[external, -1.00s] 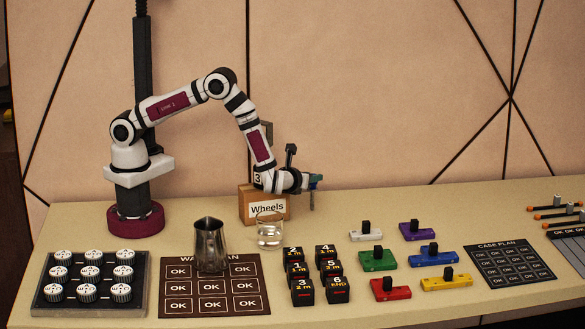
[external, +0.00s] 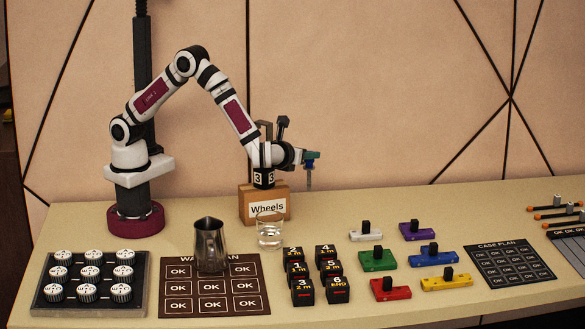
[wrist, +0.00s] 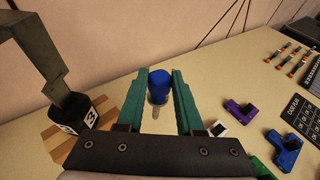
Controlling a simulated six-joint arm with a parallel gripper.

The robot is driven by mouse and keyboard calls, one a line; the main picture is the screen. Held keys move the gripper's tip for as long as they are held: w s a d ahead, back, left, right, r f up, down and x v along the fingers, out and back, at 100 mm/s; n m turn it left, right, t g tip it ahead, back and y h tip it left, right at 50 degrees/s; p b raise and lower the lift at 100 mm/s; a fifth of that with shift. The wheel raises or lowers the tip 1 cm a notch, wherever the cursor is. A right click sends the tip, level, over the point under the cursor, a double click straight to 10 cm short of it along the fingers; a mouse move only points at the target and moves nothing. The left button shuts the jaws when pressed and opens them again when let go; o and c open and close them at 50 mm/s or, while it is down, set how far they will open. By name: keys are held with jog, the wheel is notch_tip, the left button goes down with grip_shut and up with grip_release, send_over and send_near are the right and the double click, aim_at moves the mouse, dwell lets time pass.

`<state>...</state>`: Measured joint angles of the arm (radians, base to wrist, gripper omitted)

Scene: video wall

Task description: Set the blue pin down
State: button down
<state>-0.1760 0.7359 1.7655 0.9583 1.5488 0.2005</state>
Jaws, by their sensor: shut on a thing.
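The blue pin (wrist: 160,88) has a blue head and a thinner metallic shank, and it sits between the two green fingers of my gripper (wrist: 160,82) in the wrist view. My gripper is shut on it. In the external view, my gripper (external: 311,157) is in the air to the right of the cardboard box, and the pin's grey shank (external: 309,180) hangs below the fingers, clear of the table. The pin's blue head is hard to make out there.
The cardboard box (external: 252,208) marked "Wheels" bears a black holder (external: 263,179) marked 3, close by. A glass (external: 269,233), a metal jug (external: 209,247), black cubes (external: 303,292) and coloured blocks (external: 378,262) stand nearer the front. The table behind the blocks is clear.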

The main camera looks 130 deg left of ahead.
jog(key=w+a+m+t, duration=0.3)
jog(key=w+a+t, duration=0.1)
jog(key=w+a, duration=0.35)
jog(key=s+a+f, duration=0.3)
jog(key=a+f, duration=0.7)
jog(key=a, duration=0.1)
jog(key=shift+s+a+f, duration=0.25)
jog(key=shift+a+f, duration=0.05)
jog(key=c, duration=0.5)
grip_release()
jog(key=shift+f, duration=0.15)
jog(key=shift+c, duration=0.2)
